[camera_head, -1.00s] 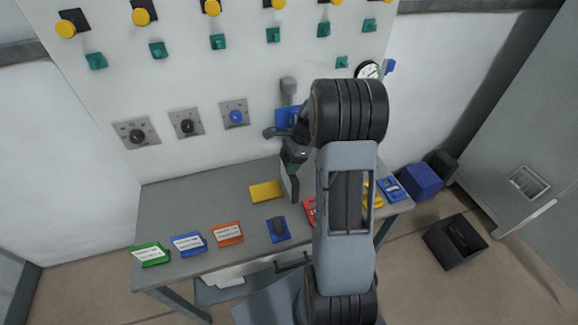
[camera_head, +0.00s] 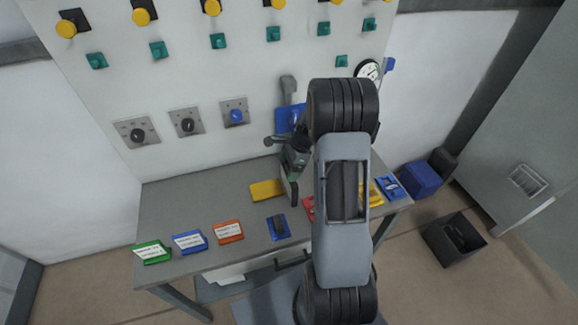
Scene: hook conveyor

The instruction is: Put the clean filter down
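My gripper (camera_head: 292,190) points down over the back middle of the grey table (camera_head: 215,190), seen edge-on and partly behind my arm. A narrow dark and pale piece with a green band shows at its lower end. I cannot tell whether this is only its fingers or a held filter. A flat yellow block (camera_head: 266,190) lies on the table just left of the gripper tip; whether they touch is unclear. No object can be made out for certain as the clean filter.
Green (camera_head: 152,252), blue (camera_head: 189,243) and orange (camera_head: 229,231) labelled holders line the front left edge. A blue tray (camera_head: 278,227) with a dark piece lies front middle. Red and yellow items are partly behind my arm. The wall panel has knobs. A black bin (camera_head: 453,241) stands right.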

